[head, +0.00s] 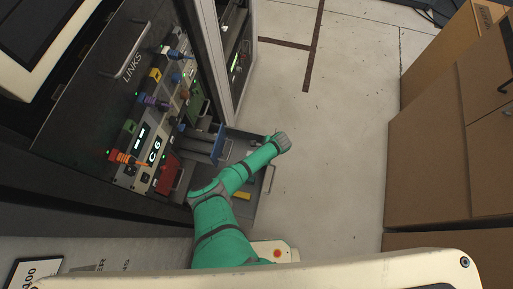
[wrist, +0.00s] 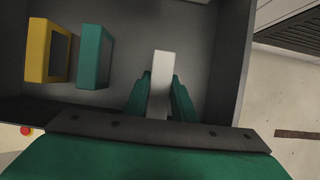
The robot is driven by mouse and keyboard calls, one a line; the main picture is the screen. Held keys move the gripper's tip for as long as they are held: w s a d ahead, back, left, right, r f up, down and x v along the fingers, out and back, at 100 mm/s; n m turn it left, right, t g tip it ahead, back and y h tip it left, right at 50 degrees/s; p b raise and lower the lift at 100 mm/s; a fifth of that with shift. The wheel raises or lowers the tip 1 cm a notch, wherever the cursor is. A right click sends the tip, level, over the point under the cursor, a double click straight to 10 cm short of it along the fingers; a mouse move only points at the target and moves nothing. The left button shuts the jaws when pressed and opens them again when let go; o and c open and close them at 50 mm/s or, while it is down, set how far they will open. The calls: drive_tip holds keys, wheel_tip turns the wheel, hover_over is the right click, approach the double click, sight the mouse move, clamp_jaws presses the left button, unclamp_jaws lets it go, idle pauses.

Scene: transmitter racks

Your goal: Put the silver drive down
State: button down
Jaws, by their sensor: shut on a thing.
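The silver drive (wrist: 161,68) is a pale upright block in the wrist view. My gripper (wrist: 161,80) is shut on it, with a green finger on each side. The drive is over or in a dark grey drawer (wrist: 228,70); I cannot tell whether it touches the floor. A yellow drive (wrist: 37,50) and a teal drive (wrist: 94,57) stand side by side in the drawer, left of my gripper with a gap. In the head view the drawer (head: 262,207) is partly covered by my green arm, and the silver drive and gripper fingers are hidden.
A rack panel (head: 150,120) with coloured plugs and lights stands left of the drawer. A red block (head: 168,174) and a blue part (head: 215,143) are beside the panel. Pale floor (head: 340,130) lies clear between.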

drive_tip(key=shift+f, duration=0.9)
drive_tip(key=c, duration=1.5)
unclamp_jaws()
drive_tip(key=shift+f, duration=0.1)
drive_tip(key=shift+r, duration=0.35)
drive_tip(key=v, duration=1.1)
drive_tip(key=shift+s+d+r, duration=0.1)
drive_tip(key=shift+d+r, duration=0.05)
drive_tip(key=shift+r, duration=0.1)
